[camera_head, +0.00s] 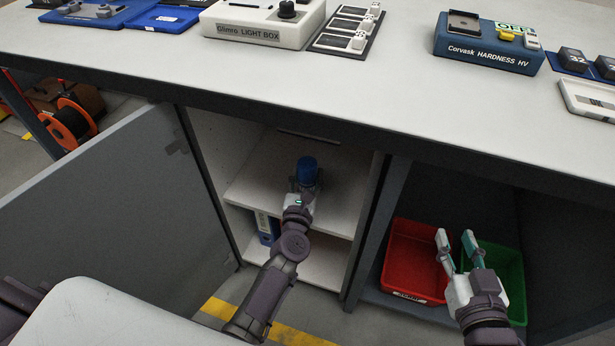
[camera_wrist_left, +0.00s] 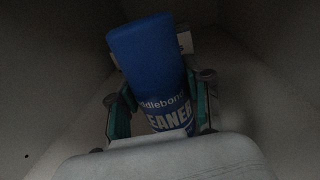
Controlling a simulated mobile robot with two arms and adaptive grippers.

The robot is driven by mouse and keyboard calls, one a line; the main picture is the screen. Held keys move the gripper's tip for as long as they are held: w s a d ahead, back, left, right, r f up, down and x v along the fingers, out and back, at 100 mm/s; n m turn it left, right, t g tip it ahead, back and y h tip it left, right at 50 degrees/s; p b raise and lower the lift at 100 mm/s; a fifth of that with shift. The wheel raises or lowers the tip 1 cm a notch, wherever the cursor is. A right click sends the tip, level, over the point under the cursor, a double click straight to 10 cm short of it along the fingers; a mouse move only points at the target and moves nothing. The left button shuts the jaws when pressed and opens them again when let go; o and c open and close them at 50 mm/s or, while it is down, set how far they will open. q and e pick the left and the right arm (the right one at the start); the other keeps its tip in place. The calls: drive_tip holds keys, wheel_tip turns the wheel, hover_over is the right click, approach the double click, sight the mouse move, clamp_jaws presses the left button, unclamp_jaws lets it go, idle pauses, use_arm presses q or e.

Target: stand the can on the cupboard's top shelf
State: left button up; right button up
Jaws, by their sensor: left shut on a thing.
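The can (camera_head: 306,168) is blue and stands upright or nearly so over the cupboard's top shelf (camera_head: 258,190). Whether its base touches the shelf is hidden. My left gripper (camera_head: 303,187) reaches into the open cupboard and is shut on the can. In the left wrist view the can (camera_wrist_left: 150,55) has a blue cap and white lettering, and sits between the two fingers of my left gripper (camera_wrist_left: 158,108). My right gripper (camera_head: 458,246) is open and empty, in front of the red and green bins.
The cupboard door (camera_head: 110,210) stands open at the left. A red bin (camera_head: 412,255) and a green bin (camera_head: 505,275) are at the right. The worktop (camera_head: 370,75) overhangs the cupboard and holds a light box (camera_head: 262,25) and a hardness tester (camera_head: 488,48).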

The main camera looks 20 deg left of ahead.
use_arm(q)
drive_tip(key=o, duration=1.3)
drive_tip(key=shift+f, duration=0.1)
use_arm(e)
drive_tip(key=shift+w+r+t, duration=0.1)
drive_tip(key=shift+r+t, duration=0.2)
drive_tip(key=shift+r, duration=0.05)
